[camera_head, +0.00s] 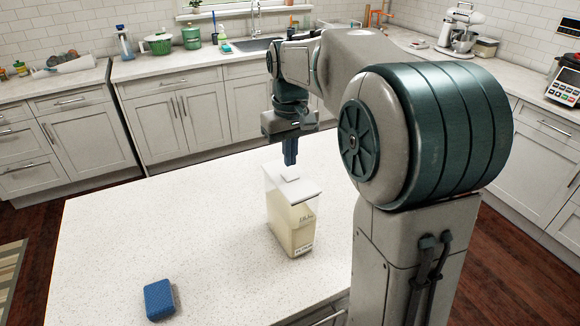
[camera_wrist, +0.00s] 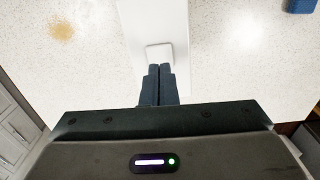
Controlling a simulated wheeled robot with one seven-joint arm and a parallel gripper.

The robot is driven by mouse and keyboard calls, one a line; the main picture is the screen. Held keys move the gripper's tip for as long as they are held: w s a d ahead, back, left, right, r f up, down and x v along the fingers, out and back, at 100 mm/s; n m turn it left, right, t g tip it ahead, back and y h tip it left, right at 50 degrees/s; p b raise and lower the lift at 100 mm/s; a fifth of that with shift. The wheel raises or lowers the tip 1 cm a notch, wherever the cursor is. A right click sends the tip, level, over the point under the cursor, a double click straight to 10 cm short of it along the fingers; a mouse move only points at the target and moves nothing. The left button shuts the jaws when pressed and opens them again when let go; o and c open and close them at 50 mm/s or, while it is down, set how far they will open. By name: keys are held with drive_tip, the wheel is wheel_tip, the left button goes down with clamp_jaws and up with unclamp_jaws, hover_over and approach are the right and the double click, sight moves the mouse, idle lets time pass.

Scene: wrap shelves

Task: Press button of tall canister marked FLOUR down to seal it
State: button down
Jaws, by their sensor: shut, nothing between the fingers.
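A tall clear canister (camera_head: 291,217) with pale contents and a white lid stands upright on the island counter. Small lettering shows on its front but is too small to read with certainty. A square white button (camera_head: 290,178) stands on the lid; it also shows in the wrist view (camera_wrist: 159,52). My gripper (camera_head: 290,160) points down over the lid with its blue fingers closed together and empty. In the wrist view the fingertips (camera_wrist: 160,70) lie at the near edge of the button. I cannot tell whether they touch it.
A blue sponge-like block (camera_head: 159,299) lies on the island counter (camera_head: 120,225) at the front left, and shows in the wrist view's top right corner (camera_wrist: 302,5). A brownish patch (camera_wrist: 61,31) marks the counter in the wrist view.

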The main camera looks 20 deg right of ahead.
wheel_tip(320, 180, up, 4)
drive_tip(key=p, duration=0.3)
idle(0.5)
drive_tip(key=s+f+m+t, duration=0.1)
drive_tip(key=s+f+t, duration=0.1)
drive_tip(key=s, duration=0.8)
drive_tip(key=s+f+m+t+b, duration=0.1)
drive_tip(key=s+f, duration=0.3)
drive_tip(key=s, duration=0.7)
drive_tip(key=shift+f+t, duration=0.4)
